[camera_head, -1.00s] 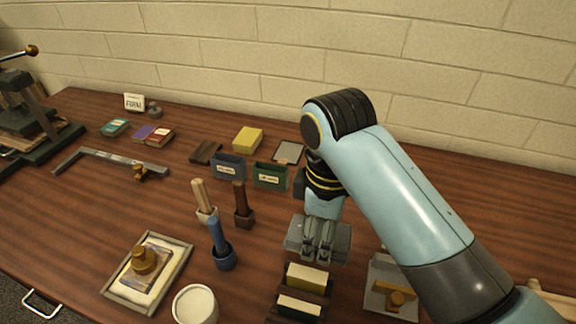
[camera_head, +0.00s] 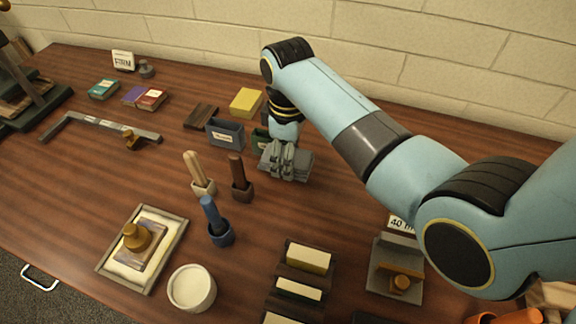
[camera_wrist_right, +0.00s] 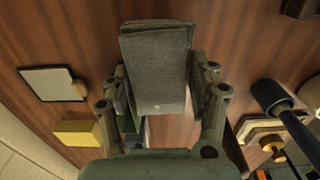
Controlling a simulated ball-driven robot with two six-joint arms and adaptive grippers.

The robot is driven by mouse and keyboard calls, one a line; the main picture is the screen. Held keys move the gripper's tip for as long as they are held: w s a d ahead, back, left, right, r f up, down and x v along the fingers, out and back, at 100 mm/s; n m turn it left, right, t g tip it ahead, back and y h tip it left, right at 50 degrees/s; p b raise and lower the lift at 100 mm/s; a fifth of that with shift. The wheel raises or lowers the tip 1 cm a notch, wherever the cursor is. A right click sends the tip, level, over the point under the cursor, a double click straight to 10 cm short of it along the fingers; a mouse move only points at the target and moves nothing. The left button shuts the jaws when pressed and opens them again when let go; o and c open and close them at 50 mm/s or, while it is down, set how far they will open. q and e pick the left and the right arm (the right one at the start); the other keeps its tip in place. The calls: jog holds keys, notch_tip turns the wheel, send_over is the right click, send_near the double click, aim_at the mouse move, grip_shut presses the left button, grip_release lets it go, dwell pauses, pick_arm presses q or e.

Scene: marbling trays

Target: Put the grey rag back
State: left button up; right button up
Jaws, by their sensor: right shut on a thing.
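The grey rag (camera_head: 301,165) is a folded, flat block held in my right gripper (camera_head: 284,162). The gripper points down in front of the green box (camera_head: 260,139), over the middle back of the table. In the right wrist view the rag (camera_wrist_right: 156,50) sits between both fingers of the right gripper (camera_wrist_right: 158,92) and hides part of the box behind it. I cannot tell how high the rag is above the table. My left gripper is not in view.
A blue-grey box (camera_head: 225,132) stands left of the green one, with a yellow block (camera_head: 246,101) behind. A pale framed pad (camera_wrist_right: 46,83) shows in the wrist view.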

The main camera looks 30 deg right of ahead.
jog(key=shift+f, duration=2)
jog(key=shift+f, duration=0.15)
jog(key=o, duration=1.1)
notch_tip(320, 180, up, 12)
jog(key=shift+r, duration=0.2)
